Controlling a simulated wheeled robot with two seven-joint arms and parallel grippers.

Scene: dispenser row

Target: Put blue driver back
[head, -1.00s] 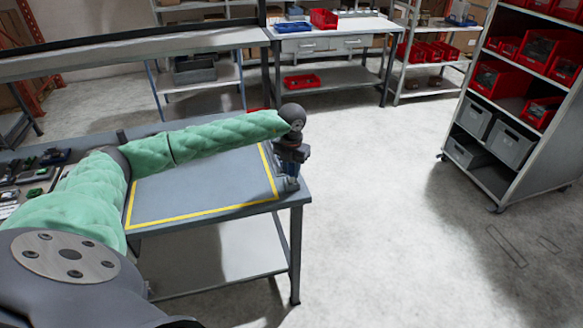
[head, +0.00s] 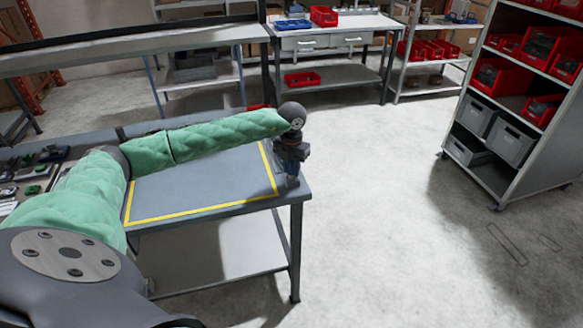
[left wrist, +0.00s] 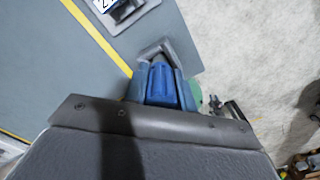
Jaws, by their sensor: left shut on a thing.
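My left gripper (head: 292,177) is at the right end of the grey table (head: 200,183), near its front right corner. It is shut on the blue driver (left wrist: 163,86), whose blue body shows between the grey fingers in the left wrist view. In the head view the driver is mostly hidden by the gripper and too small to make out. A grey piece with a white number label (left wrist: 122,8) is on the table at the top of the left wrist view. My right gripper is not in view.
A yellow-lined area (head: 205,180) on the table is clear. Small items lie at the table's left. A shelf rack (head: 520,90) with red and grey bins stands at the right. The floor between is free.

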